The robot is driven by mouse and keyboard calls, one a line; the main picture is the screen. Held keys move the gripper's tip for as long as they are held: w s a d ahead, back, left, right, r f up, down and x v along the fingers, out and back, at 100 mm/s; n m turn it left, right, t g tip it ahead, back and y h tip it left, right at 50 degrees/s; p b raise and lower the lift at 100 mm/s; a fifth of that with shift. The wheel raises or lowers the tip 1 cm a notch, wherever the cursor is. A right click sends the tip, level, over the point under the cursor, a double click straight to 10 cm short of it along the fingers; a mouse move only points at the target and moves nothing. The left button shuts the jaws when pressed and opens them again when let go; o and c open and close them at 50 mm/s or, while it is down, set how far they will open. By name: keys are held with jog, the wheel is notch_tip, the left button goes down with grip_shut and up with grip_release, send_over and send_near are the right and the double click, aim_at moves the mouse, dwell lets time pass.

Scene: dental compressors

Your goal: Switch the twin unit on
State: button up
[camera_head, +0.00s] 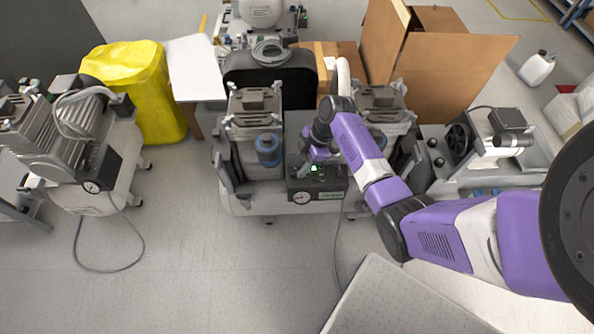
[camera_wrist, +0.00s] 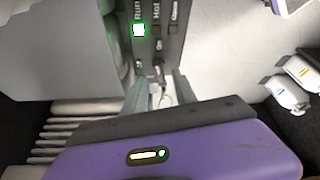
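The twin unit (camera_head: 240,200) stands in the middle of the head view, with two compressor heads on a white tank. Its dark control box (camera_head: 330,184) faces front, with a round gauge and a lit green light. In the wrist view the control panel (camera_wrist: 155,50) fills the upper middle. The lamp beside "Run" (camera_wrist: 139,30) glows green; the lamp beside "Hot" is dark. My gripper (camera_wrist: 160,88) has its two fingers apart at the panel's lower part. A small pale part shows between them; I cannot tell whether they touch it. In the head view my gripper (camera_head: 306,168) is at the box's upper left.
Another compressor (camera_head: 95,150) stands at left, with a cable on the floor. A yellow-covered bin (camera_head: 140,90) and cardboard boxes (camera_head: 425,70) are behind. A further unit (camera_head: 490,150) is at right.

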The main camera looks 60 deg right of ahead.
jog(key=shift+x, duration=1.3)
grip_shut()
jog(key=shift+a+r+m+p, duration=0.1)
jog(key=shift+r+m+p, duration=0.1)
jog(key=shift+m+p, duration=0.4)
jog(key=shift+f+m+t+h+p, duration=0.1)
jog(key=shift+m+t+h+p, duration=0.25)
jog(key=shift+m, duration=0.35)
jog(key=shift+f, duration=0.1)
